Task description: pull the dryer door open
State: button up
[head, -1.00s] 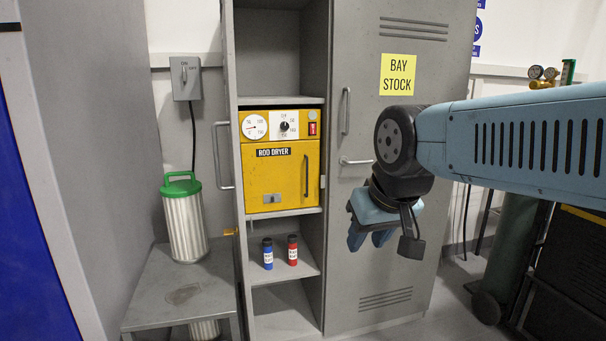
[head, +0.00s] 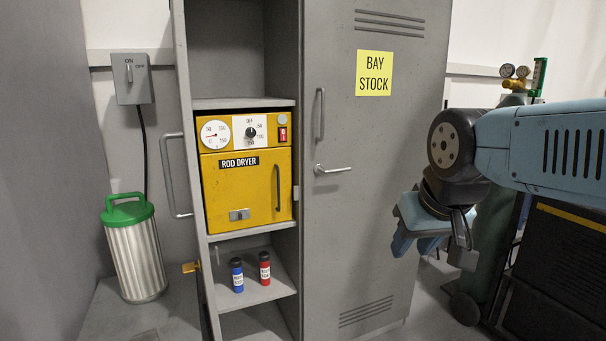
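The yellow rod dryer (head: 215,222) sits on a shelf in the grey cabinet. Its door (head: 240,190) looks shut. The door has a dark upright handle (head: 278,188) at its right side and a small grey latch (head: 239,214) low in the middle. A "ROD DRYER" label is at the door's top. My gripper (head: 416,246) hangs in front of the closed cabinet leaf's right edge, well to the right of the dryer and lower than its handle. It touches nothing that I can see. Its fingers point down and left, and whether there is a gap between them is unclear.
The "BAY STOCK" leaf (head: 345,200) with its lever handle (head: 332,170) stands right of the dryer. An open leaf's handle (head: 174,175) is at left. Blue (head: 237,275) and red (head: 265,268) bottles stand below. A green-lidded canister (head: 133,252) is left; a gas cylinder (head: 495,230) is right.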

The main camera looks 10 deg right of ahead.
aim_at(259, 181)
jog(key=z, duration=0.1)
jog(key=i, duration=1)
jog(key=u, duration=0.65)
